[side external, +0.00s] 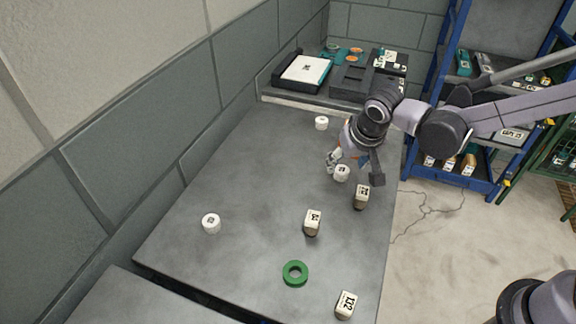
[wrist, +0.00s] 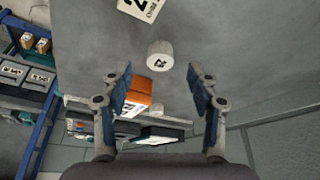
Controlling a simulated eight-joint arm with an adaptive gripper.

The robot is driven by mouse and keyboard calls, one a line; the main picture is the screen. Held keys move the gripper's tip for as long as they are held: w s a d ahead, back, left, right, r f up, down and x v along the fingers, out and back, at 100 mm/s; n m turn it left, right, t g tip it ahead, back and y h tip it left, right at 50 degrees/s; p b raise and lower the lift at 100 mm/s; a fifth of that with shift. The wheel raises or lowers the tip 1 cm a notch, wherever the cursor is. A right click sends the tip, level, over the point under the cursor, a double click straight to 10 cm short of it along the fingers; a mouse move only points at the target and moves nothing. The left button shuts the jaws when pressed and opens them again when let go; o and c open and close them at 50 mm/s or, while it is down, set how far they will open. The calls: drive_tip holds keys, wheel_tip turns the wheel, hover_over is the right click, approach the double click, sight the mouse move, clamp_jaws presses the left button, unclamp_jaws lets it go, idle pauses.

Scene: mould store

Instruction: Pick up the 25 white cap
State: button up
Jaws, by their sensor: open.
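A white round cap (side external: 341,173) with a dark number on top stands on the grey table beneath my gripper (side external: 354,171). In the wrist view the cap (wrist: 160,53) lies just beyond the fingertips, roughly centred between them; its number seems to start with a 2, but I cannot read it fully. My gripper (wrist: 160,74) is open, its fingers apart on either side, with no grip on the cap. Two other white caps stand apart, one at the back (side external: 321,123) and one at the left (side external: 211,223); their numbers are too small to read.
Numbered pale blocks stand near the right edge (side external: 361,196), mid-table (side external: 313,222) and at the front (side external: 346,304). A green ring (side external: 295,273) lies near the front. An orange block (wrist: 138,92) shows between my fingers. Dark trays (side external: 304,71) sit at the back.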

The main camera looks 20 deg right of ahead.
sight(342, 169)
drive_tip(key=shift+x, duration=2.1)
drive_tip(key=shift+w+r, duration=0.1)
drive_tip(key=shift+w, duration=0.05)
drive_tip(key=shift+c, duration=0.3)
drive_tip(key=c, duration=0.8)
